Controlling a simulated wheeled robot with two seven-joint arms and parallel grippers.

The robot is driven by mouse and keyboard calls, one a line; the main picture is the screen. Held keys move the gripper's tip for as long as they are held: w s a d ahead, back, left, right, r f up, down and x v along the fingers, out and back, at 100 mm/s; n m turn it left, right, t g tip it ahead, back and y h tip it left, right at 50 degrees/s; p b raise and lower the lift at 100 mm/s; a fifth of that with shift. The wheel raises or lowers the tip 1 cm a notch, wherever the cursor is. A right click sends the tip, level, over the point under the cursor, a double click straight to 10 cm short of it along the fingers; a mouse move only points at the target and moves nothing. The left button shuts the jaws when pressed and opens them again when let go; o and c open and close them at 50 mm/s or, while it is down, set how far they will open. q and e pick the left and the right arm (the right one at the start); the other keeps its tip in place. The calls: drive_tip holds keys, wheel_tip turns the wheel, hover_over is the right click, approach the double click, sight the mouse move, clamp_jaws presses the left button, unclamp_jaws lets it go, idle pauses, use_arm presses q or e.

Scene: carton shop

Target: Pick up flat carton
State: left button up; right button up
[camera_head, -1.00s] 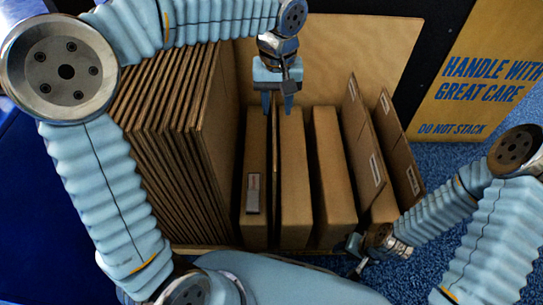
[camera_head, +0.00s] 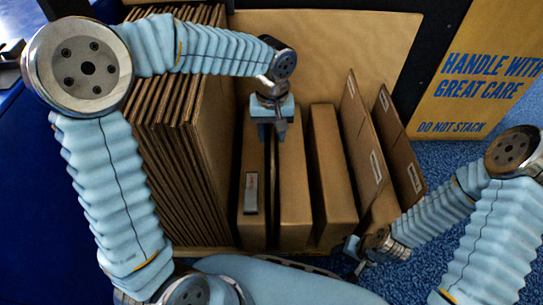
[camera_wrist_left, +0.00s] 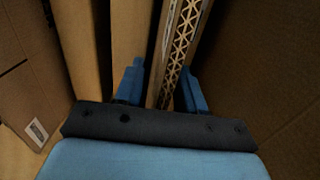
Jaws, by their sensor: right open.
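A thin flat carton (camera_head: 272,205) stands on edge between two brown cartons in the head view. Its corrugated top edge (camera_wrist_left: 184,42) shows in the left wrist view, running between the two blue fingers. My left gripper (camera_head: 272,136) points down over it, with one finger on each side (camera_wrist_left: 160,90). I cannot tell whether the fingers press on it. My right gripper (camera_head: 357,260) is open and empty, low near the front end of the right-hand cartons.
Many flat cardboard sheets (camera_head: 186,150) stand packed on the left. A labelled carton (camera_head: 252,205) and other brown cartons (camera_head: 333,175) stand close on both sides. An open-flapped carton (camera_head: 362,140) stands to the right. A plywood panel (camera_head: 340,50) closes the back.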

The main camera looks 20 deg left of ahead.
use_arm(q)
clamp_jaws()
idle(1.3)
